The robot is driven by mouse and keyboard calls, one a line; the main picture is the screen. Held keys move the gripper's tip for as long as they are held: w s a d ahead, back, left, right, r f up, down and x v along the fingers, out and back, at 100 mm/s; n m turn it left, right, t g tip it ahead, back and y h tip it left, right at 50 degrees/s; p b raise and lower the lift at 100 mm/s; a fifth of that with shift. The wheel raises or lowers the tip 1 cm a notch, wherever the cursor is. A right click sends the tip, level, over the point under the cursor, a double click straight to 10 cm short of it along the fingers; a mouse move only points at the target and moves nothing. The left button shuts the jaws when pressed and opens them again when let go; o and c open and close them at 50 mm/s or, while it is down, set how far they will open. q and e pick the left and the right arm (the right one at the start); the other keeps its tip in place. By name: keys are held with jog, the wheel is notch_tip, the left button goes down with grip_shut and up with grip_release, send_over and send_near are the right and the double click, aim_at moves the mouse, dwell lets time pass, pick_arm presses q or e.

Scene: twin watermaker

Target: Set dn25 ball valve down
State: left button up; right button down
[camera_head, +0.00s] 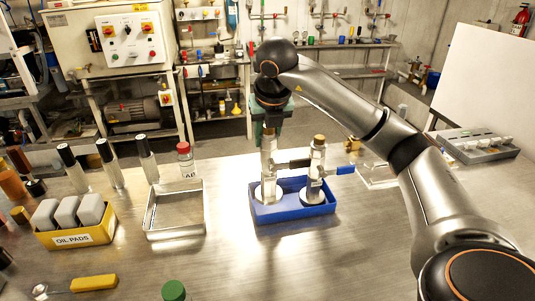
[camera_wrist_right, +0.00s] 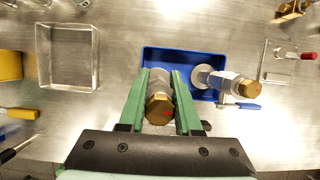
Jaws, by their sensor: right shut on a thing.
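My right gripper (camera_head: 269,128) points down over the blue tray (camera_head: 292,212), its green fingers shut on a dn25 ball valve (camera_head: 268,164). In the right wrist view the valve's brass hex end (camera_wrist_right: 159,108) shows between the fingers (camera_wrist_right: 160,98). The held valve stands upright at the tray's left side, its round pale base low inside the tray; I cannot tell whether it touches the tray floor. A second, similar valve (camera_head: 316,165) stands upright in the right side of the tray (camera_wrist_right: 190,62), with a blue handle (camera_head: 345,170) sticking out rightward. My left gripper is not in view.
Left of the blue tray is an empty clear-walled tray (camera_head: 174,232). A grey rack (camera_head: 480,150) stands at the back right.

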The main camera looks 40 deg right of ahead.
jog(key=shift+w+d+f, duration=0.5)
jog(key=shift+w+f, duration=0.05)
jog(key=shift+f, duration=0.15)
jog(key=x, duration=0.3)
jog(key=shift+s+a+f, duration=0.1)
jog(key=shift+s+f, duration=0.2)
jog(key=shift+f, duration=0.15)
jog(key=shift+f, duration=0.15)
jog(key=c, duration=0.6)
grip_release()
jog(key=p+v, duration=0.1)
jog(key=v, duration=1.1)
